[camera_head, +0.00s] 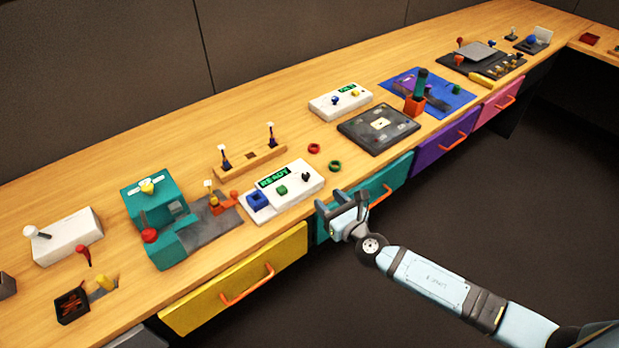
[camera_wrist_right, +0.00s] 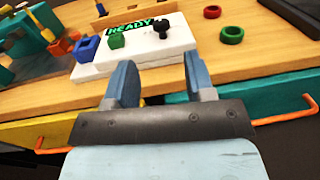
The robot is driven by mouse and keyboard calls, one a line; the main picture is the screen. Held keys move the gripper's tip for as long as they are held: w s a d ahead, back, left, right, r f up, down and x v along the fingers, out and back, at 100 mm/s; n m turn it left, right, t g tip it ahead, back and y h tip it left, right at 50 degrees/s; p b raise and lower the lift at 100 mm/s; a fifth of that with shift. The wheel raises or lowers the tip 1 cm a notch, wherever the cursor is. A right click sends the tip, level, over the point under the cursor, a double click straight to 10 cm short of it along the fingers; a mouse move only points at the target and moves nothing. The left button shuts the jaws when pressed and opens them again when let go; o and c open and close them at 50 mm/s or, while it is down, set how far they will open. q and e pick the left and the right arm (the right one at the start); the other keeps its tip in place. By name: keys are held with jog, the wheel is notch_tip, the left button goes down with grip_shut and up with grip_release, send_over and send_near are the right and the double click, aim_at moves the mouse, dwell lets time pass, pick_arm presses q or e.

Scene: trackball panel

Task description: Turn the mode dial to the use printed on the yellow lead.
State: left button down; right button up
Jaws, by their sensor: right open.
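A white panel (camera_head: 296,199) with a green READY display (camera_head: 273,178) lies near the table's front edge. It carries a blue square part (camera_head: 257,201), a green part (camera_head: 281,190) and a black knob (camera_head: 306,177), which also shows in the right wrist view (camera_wrist_right: 161,26). I cannot tell for certain which control is the mode dial. No yellow lead with readable print can be made out. My right gripper (camera_head: 341,207) is open and empty, in front of the panel and apart from it. In the right wrist view its fingers (camera_wrist_right: 157,78) point toward the panel. My left gripper is not in view.
A red ring (camera_head: 314,148) and a green ring (camera_head: 335,166) lie right of the panel. A dark board (camera_head: 378,129) and another white panel (camera_head: 340,101) stand farther back. A teal machine (camera_head: 160,220) is at left. Drawers with orange handles (camera_head: 247,284) line the table front.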

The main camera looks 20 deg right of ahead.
aim_at(308, 177)
jog(key=x, duration=0.9)
jog(key=shift+w, duration=0.2)
jog(key=c, duration=0.9)
